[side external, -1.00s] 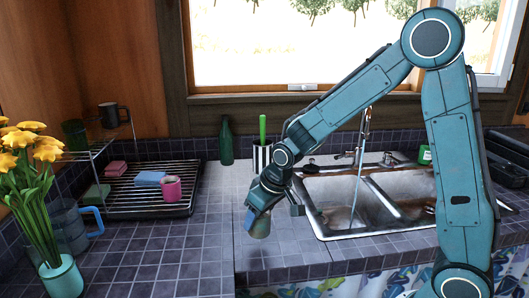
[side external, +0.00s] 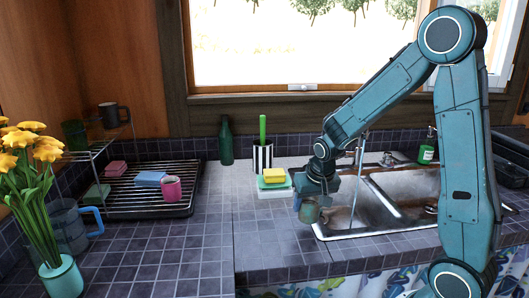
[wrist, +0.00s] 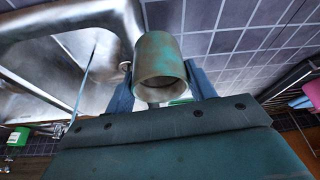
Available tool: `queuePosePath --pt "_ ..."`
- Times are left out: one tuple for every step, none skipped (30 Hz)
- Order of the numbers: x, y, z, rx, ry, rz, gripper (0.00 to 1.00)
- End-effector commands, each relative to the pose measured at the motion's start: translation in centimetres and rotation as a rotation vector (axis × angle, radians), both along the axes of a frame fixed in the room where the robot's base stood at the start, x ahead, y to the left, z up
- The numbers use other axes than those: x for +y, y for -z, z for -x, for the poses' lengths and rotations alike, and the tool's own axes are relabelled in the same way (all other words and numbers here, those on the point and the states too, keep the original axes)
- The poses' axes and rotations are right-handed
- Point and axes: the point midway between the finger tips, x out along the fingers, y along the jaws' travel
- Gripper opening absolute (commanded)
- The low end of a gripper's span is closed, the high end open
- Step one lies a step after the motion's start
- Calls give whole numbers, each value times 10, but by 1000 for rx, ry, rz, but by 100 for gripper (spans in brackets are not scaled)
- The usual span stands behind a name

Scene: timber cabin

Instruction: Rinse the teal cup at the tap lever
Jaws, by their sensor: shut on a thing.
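The teal cup (side external: 309,213) looks dirty, with brownish stains over its teal surface. My gripper (side external: 303,203) is shut on it and holds it just above the left front rim of the sink (side external: 325,227). In the wrist view the cup (wrist: 159,52) sits between the two blue fingers of my gripper (wrist: 161,88), its opening towards the camera. A thin stream of water (side external: 356,178) runs into the left basin, to the right of the cup and apart from it. My arm partly hides the tap (side external: 362,143), and I cannot make out its lever clearly.
Left of the cup stand yellow and green sponges (side external: 273,176) on a white holder, a striped pot (side external: 262,158) and a green bottle (side external: 226,142). A dish rack (side external: 130,200) with a pink mug (side external: 171,188) is farther left.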

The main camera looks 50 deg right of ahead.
Motion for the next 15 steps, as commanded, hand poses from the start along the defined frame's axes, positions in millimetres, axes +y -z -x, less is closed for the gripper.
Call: queuePosePath --pt "-15 0 11 0 76 2 29" --pt "-22 0 18 2 119 2 29" --pt "-32 1 27 2 179 2 29" --pt "-39 1 34 2 226 3 29" --pt "-46 2 41 2 269 2 29" --pt "-54 2 51 3 329 3 29" --pt "-61 2 58 3 374 6 29" --pt "-67 3 66 2 419 6 29" --pt "-75 3 76 1 477 8 29" --pt "-80 3 84 1 522 10 29" --pt "-85 3 91 0 564 11 29" --pt "-92 3 101 -1 617 14 29" --pt "-96 4 109 -2 657 16 29" --pt "-100 4 116 -2 694 18 29" --pt "-104 4 124 -4 739 20 29"
